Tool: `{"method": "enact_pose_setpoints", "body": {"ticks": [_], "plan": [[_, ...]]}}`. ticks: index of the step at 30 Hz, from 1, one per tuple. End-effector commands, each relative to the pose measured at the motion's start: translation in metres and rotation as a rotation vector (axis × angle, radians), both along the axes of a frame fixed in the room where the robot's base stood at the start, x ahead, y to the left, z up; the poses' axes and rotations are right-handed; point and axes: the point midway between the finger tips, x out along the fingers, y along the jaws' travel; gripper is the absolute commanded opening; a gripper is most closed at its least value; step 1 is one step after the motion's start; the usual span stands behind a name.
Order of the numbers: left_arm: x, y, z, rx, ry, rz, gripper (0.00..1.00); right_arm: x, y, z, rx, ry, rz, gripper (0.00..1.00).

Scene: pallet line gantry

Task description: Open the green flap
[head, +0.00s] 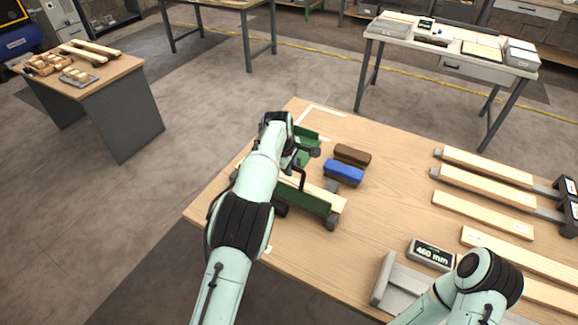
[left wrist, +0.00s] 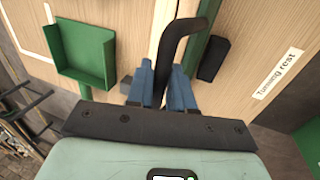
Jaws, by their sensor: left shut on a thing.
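A green fixture stands at the left part of the wooden table. In the head view one green panel (head: 303,197) shows in front, with a wooden strip along it, and another green part (head: 307,150) behind. I cannot tell which part is the flap. My left gripper is mostly hidden behind its own arm in the head view. In the left wrist view my left gripper (left wrist: 163,88) has its blue fingers shut on a bent black handle (left wrist: 182,42). A green tray-like part (left wrist: 86,55) lies to the left of the fingers. My right gripper is out of view.
A blue brush-like block (head: 344,171) and a brown one (head: 352,154) lie right of the fixture. Wooden slats (head: 482,215) lie at the right, near a "460 mm" display (head: 431,254). A "Turning rest" label (left wrist: 277,75) is right of the handle.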

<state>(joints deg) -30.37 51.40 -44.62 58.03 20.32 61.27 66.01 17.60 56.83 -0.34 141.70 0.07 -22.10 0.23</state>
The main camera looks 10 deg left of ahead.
Motion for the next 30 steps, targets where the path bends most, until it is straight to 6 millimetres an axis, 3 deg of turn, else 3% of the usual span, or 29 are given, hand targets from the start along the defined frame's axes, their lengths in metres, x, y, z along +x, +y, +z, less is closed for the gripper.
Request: {"method": "enact_pose_setpoints", "body": {"ticks": [9,10,11,12,23,30], "plan": [[0.000,0.000,-0.001,0.001,0.003,-0.002,0.00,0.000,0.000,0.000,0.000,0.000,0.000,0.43],[-0.001,0.000,-0.001,0.001,0.003,-0.002,0.25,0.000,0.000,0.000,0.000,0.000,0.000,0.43],[-0.001,0.000,-0.001,0.001,0.003,-0.002,0.35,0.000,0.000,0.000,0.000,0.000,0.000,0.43],[0.000,0.000,-0.001,0.001,0.003,-0.002,0.38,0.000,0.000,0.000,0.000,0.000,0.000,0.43],[-0.002,0.000,0.005,0.000,0.001,-0.001,0.38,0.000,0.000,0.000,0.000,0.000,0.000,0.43],[-0.013,0.004,0.048,-0.003,-0.002,-0.001,0.38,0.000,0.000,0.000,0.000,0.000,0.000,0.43]]}}
